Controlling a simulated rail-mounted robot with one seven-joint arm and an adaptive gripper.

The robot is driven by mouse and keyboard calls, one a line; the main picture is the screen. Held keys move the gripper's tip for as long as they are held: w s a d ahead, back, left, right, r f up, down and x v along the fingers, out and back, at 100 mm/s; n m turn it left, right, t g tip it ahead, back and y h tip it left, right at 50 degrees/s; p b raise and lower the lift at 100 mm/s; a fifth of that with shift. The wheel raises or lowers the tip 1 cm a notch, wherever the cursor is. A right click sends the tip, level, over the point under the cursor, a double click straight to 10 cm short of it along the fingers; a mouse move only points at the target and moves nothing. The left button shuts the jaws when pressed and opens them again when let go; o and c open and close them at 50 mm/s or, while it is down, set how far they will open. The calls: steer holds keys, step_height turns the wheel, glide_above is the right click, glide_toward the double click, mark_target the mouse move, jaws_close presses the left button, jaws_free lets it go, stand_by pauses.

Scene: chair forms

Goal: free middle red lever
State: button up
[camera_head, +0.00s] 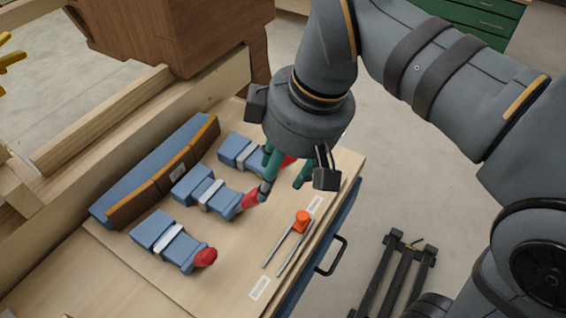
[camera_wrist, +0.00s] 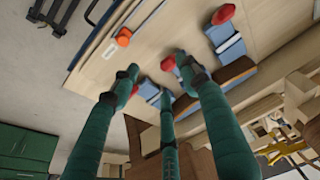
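Three blue clamps with grey bands and red ends stand in a row on the wooden board. The middle red lever (camera_head: 250,198) is on the middle blue clamp (camera_head: 205,190); in the wrist view the middle red lever (camera_wrist: 167,63) is beside one fingertip. I cannot tell whether they touch. My gripper (camera_head: 283,187) points down over the board with its teal fingers spread and nothing seen between them; the wrist view also shows my gripper (camera_wrist: 156,70). The near red lever (camera_head: 206,257) is clear of it. The far red lever (camera_head: 288,160) is partly hidden behind the fingers.
A blue and brown bar (camera_head: 160,178) lies behind the clamps. An orange knob (camera_head: 302,217) with two metal rods is near the board's front edge, by a black handle (camera_head: 333,256). A wooden block (camera_head: 165,35) stands at the back. The board's near corner is bare.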

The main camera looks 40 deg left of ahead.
steer(key=v, duration=0.2)
steer(key=shift+w+d+r, duration=0.1)
steer(key=shift+r, duration=0.2)
steer(key=shift+c, duration=0.4)
